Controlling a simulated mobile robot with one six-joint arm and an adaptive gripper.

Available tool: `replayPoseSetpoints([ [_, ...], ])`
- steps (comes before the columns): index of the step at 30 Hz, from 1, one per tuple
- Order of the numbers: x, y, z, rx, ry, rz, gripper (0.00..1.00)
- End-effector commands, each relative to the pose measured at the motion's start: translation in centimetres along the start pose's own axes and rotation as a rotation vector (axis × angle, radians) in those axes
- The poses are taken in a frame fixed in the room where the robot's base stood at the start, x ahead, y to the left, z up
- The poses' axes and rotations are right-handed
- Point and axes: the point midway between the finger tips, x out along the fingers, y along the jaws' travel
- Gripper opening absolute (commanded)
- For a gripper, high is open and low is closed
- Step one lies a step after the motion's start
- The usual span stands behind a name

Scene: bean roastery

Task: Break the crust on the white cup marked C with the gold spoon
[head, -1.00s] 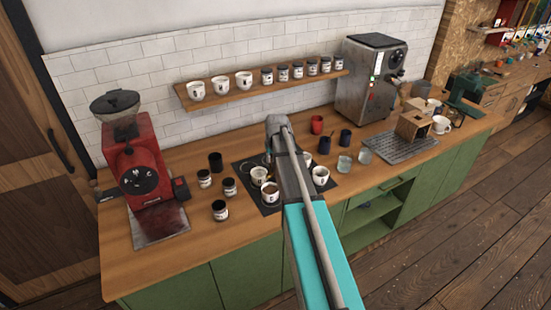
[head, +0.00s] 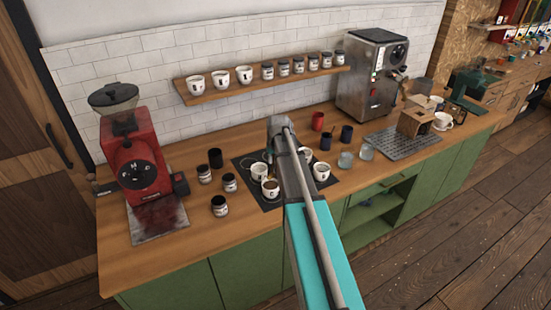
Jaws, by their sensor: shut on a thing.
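White cups with small dark marks stand on a black mat (head: 243,163) in the middle of the counter. The front cup (head: 270,190) shows a brown surface inside. Another cup (head: 258,172) stands just behind it to the left, and one (head: 321,173) stands to the right of my arm. The letters are too small to read, so I cannot tell which is C. My gripper (head: 269,158) is mostly hidden by my arm, above the front cup. It is shut on the gold spoon (head: 270,176), a thin sliver at that cup. I cannot tell whether the spoon touches the crust.
Small jars (head: 220,206) and a black canister (head: 215,158) stand left of the mat. A red grinder (head: 135,160) is farther left. Right are dark cups (head: 346,134), glasses (head: 345,160) and a steel machine (head: 370,80). A shelf (head: 190,98) of cups and jars hangs behind.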

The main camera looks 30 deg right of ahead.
Motion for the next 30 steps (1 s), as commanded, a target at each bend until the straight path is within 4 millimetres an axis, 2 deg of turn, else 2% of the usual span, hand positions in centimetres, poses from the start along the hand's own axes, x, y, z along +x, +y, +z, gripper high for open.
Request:
replayPoseSetpoints([
  [11,2.2,0.2,1.0,0.001,0.000,0.000,0.00],
  [30,5.7,0.3,1.1,0.002,0.000,0.000,0.00],
])
